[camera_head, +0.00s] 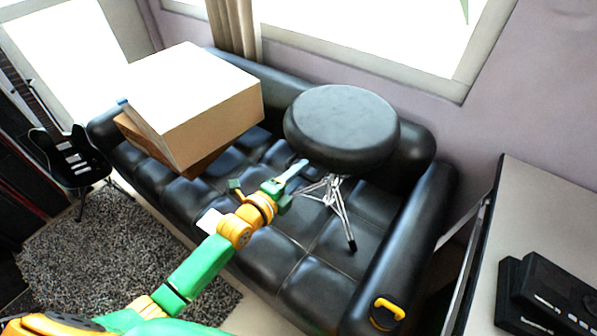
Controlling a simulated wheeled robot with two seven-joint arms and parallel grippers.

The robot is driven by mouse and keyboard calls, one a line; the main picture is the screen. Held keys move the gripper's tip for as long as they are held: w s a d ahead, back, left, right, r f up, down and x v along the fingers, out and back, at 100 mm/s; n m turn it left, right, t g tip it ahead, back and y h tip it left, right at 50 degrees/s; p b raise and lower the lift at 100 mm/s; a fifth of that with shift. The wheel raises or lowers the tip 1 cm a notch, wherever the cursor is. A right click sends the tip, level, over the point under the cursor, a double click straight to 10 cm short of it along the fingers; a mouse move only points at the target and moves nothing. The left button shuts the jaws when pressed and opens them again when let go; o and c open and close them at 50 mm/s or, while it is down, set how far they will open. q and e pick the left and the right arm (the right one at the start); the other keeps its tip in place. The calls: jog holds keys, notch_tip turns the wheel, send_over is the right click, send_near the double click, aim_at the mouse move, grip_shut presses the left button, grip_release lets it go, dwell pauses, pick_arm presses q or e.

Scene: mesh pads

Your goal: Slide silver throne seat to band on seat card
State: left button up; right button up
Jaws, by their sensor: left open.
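The drum throne stands on the black sofa, with a round black seat (341,122) and silver tripod legs (337,208). My left gripper (289,178) reaches in from the lower left and is open. Its green tip is close to the throne, below and left of the seat; I cannot tell whether it touches. A small white card-like piece (209,221) shows beside my left arm, partly hidden by it. I cannot make out a band on it.
The black sofa (290,250) fills the middle. A large cardboard box (195,95) sits on its left part. A grey table (540,215) with black devices (550,290) is at right. A guitar (75,155) stands left.

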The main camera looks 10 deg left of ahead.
pick_arm(q)
jog(key=shift+w+d+f, duration=0.15)
jog(key=shift+w+d, duration=0.2)
jog(key=shift+w, duration=0.2)
jog(key=shift+s+a, duration=0.1)
jog(key=shift+s, duration=0.05)
grip_shut()
dwell(0.7)
